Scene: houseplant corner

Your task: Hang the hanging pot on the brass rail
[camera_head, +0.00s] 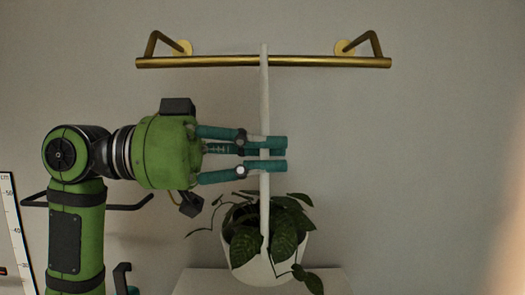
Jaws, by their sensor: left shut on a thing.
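The brass rail (220,62) runs level across the wall near the top of the head view, on two brackets. The hanging pot (252,268) is pale, with dark green leaves over its rim. Its straight white hanger (264,105) rises from the pot, and its top crosses in front of the rail in this view. I cannot tell whether the hanger touches or hooks the rail. My left gripper (266,154) comes in from the left and is shut on the hanger, between the pot and the rail. My right gripper is not in view.
A pale stand or table top (190,284) lies under the pot at the bottom. A white measuring scale (14,230) stands at the far left. The wall to the right of the pot is clear.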

